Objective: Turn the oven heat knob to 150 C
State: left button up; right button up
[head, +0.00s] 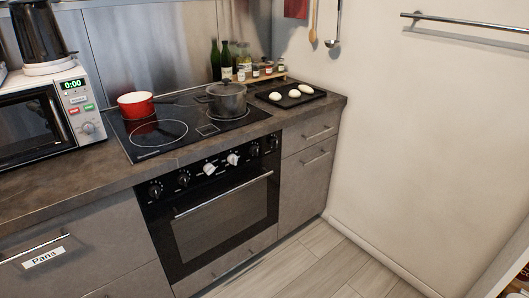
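The oven (222,222) is built into the counter front, below the cooktop. Its door is closed, with a long metal handle (225,195) across the top. A row of knobs runs along the black panel above the door. Two white knobs, the left one (209,169) and the right one (233,159), sit near the middle. Black knobs flank them, such as the far left knob (155,190) and the far right knob (273,142). The knob markings are too small to read, so I cannot tell which is the heat knob or its setting. Neither gripper is in view.
A red pan (136,105) and a grey lidded pot (227,99) stand on the cooktop (158,134). A microwave (45,115) stands left. A dark tray (290,97) with pale pieces lies right. The wooden floor (315,268) before the oven is clear; a wall (420,140) bounds the right.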

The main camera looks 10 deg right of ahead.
aim_at(233, 159)
jog(key=u, duration=0.3)
jog(key=i, duration=0.95)
jog(key=u, duration=0.6)
